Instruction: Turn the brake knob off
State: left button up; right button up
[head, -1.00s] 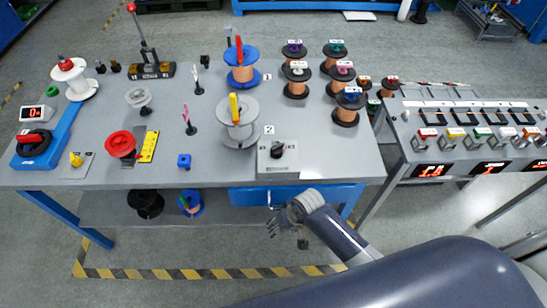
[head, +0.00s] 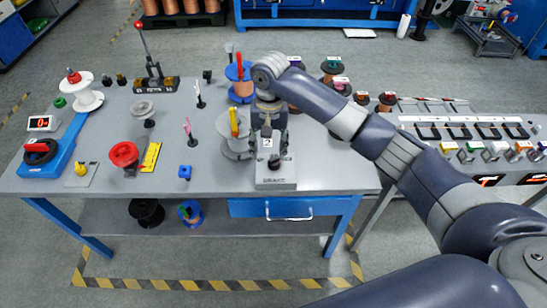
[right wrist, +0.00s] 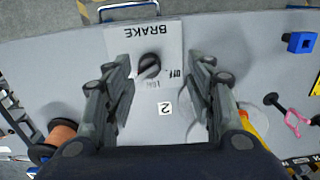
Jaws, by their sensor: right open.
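The grey brake box (head: 276,183) stands at the front edge of the table. In the right wrist view its plate (right wrist: 172,40) reads BRAKE upside down. The black brake knob (right wrist: 150,66) sits on it with a pale pointer mark towards the lower left. An OFF label is to its right in that view. My right gripper (head: 268,146) hangs over the box, pointing down. In the wrist view its fingers (right wrist: 160,82) are apart on both sides of the knob, with no visible contact. My left gripper is not in view.
A grey spool (head: 235,148) with a yellow handle stands close left of my right gripper. A blue-topped spool (head: 240,90) stands behind it. A blue cube (head: 185,172) is left of the box. Copper spools stand behind my right arm. The table's front middle is fairly clear.

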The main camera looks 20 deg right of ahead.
aim_at(274, 158)
jog(key=shift+m, duration=0.7)
jog(key=f, duration=0.2)
jog(key=w+d+f, duration=0.1)
jog(key=f, duration=0.2)
jog(key=d+f+p, duration=0.1)
jog(key=f, duration=0.1)
jog(key=shift+w+f, duration=0.3)
jog(key=shift+f, duration=0.05)
